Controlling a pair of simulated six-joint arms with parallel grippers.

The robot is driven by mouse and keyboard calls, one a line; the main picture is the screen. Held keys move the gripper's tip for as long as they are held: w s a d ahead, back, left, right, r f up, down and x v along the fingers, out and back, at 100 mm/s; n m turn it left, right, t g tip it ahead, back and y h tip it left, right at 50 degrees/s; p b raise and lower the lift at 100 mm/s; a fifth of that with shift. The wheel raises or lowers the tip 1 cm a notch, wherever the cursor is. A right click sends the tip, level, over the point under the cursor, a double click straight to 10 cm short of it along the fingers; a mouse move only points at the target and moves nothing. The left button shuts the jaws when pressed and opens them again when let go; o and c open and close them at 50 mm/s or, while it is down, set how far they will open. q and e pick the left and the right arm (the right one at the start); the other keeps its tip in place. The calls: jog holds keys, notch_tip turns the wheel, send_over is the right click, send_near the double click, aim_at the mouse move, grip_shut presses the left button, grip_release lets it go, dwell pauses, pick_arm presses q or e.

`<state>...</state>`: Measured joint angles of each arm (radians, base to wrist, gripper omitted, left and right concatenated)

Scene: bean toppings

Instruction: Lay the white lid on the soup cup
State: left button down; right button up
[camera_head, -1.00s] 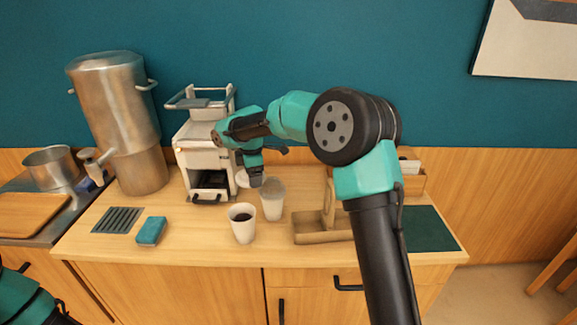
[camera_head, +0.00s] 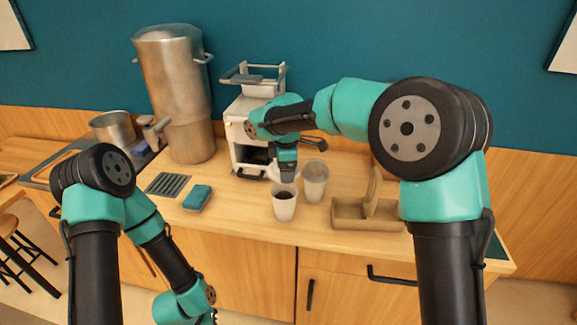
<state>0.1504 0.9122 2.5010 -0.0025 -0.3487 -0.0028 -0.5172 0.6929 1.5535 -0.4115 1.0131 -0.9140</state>
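The soup cup (camera_head: 284,207) is a white cup with dark contents, standing upright near the counter's front edge. A white rounded shape that looks like the lid (camera_head: 273,172) shows just behind and beside my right gripper (camera_head: 287,180), which partly hides it. My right gripper points down, behind and a little above the soup cup in the picture. Its fingers are too small to tell whether they are open or hold the lid. My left arm hangs down in front of the counter, and its gripper end (camera_head: 209,316) is cut off by the bottom edge.
A pale, translucent cup (camera_head: 315,184) stands just right of the soup cup. A brown divided box (camera_head: 362,220) is farther right. A white machine (camera_head: 249,135) stands behind, with a blue sponge (camera_head: 197,198) and dark grate (camera_head: 168,185) to the left. A metal urn (camera_head: 178,100) stands behind the grate.

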jog(key=shift+f, duration=0.1)
notch_tip(320, 180, down, 7)
jog(key=shift+r, duration=0.2)
dwell(0.6)
jog(key=shift+f, duration=0.4)
dwell(2.1)
jog(key=o, duration=0.8)
jog(key=shift+r, duration=0.1)
jog(key=shift+r, duration=3.4)
